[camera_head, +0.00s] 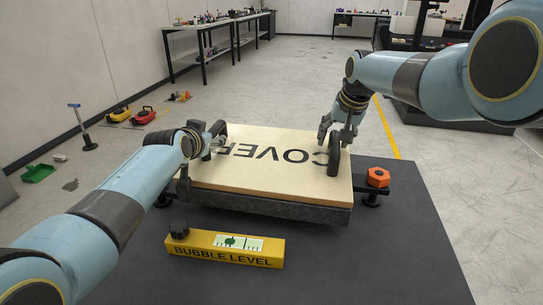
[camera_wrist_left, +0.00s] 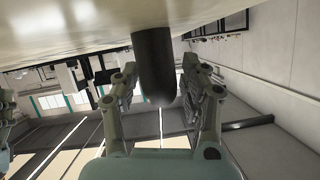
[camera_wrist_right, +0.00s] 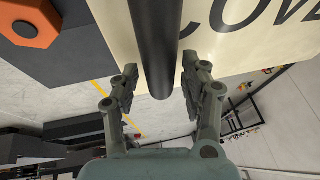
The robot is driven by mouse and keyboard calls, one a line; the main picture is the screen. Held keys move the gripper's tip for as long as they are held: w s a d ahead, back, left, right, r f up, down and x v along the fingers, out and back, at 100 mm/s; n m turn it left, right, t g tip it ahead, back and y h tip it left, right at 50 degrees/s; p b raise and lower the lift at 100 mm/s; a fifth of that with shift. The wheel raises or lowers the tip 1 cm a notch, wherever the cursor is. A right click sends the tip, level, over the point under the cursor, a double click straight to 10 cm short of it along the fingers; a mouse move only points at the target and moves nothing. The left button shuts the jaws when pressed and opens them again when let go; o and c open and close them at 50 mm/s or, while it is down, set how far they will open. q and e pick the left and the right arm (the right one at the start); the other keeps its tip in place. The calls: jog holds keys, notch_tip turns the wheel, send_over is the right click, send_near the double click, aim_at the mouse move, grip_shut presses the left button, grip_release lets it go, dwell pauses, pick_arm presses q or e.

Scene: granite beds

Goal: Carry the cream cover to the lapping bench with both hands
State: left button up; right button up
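The cream cover (camera_head: 265,178), a flat slab marked "COVER", lies on a dark granite plate (camera_head: 262,207). It has an upright black handle near each end. My left gripper (camera_head: 207,141) is at the left handle (camera_head: 222,132); the left wrist view shows that handle (camera_wrist_left: 154,65) between open fingers. My right gripper (camera_head: 336,132) is at the right handle (camera_head: 333,158); the right wrist view shows it (camera_wrist_right: 154,45) between open fingers, with gaps beside it. Finger contact is not visible. The lapping bench cannot be identified for certain.
A yellow bubble level (camera_head: 225,248) lies in front of the plate on the dark surface (camera_head: 400,250). An orange hex block (camera_head: 378,177) sits to its right. Benches (camera_head: 215,28) stand along the back wall. Red and yellow items and a green dustpan (camera_head: 38,173) lie on the left floor.

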pick_arm(q)
grip_shut()
pick_arm(e)
grip_shut()
